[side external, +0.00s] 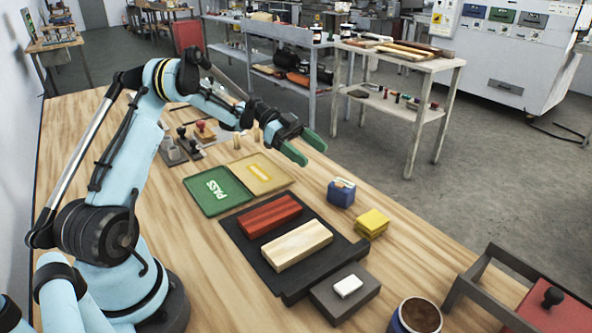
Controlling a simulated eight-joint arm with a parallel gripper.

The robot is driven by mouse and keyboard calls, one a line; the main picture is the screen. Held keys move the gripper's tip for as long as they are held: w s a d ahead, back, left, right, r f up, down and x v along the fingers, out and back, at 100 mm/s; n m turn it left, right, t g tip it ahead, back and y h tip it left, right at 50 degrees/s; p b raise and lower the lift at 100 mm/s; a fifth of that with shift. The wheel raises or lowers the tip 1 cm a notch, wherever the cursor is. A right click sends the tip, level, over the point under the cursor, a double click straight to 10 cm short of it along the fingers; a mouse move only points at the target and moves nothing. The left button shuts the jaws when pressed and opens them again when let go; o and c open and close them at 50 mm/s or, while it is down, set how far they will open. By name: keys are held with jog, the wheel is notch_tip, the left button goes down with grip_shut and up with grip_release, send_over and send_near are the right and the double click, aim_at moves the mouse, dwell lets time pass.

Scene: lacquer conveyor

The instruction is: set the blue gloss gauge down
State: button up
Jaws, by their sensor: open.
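A small blue block-like item (341,193) with a pale top, which looks like the blue gloss gauge, stands on the wooden table right of the dark tray. My gripper (308,150) has green fingers that are apart, with nothing between them. It is above the table, up and to the left of the blue item, and apart from it. The blue item's fine details are too small to tell.
A dark tray (258,262) holds a red block (269,216) and a pale wooden block (297,245). Yellow pads (372,222) lie right of the blue item. Green PASS (217,190) and yellow (262,173) trays lie behind. A brown-filled pot (418,316) stands in front.

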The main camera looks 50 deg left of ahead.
jog(key=s+d+r+n+y, duration=0.4)
jog(key=d+r+n+y, duration=0.2)
jog(key=d+n, duration=0.3)
jog(key=s+d+n+t+y, duration=0.1)
jog(key=s+d+n+y, duration=0.1)
jog(key=s, duration=0.4)
jog(key=s+d+n+t+y, duration=0.1)
jog(key=s+d+n+y, duration=0.1)
jog(key=s+y, duration=0.2)
jog(key=shift+s+d+n, duration=0.3)
jog(key=shift+s+n, duration=0.1)
jog(key=shift+s, duration=0.5)
jog(key=shift+o, duration=0.6)
jog(key=shift+s+f+n+t+y, duration=0.15)
jog(key=shift+s+n+t+y, duration=0.2)
jog(key=shift+s+t, duration=0.2)
jog(key=shift+w, duration=0.1)
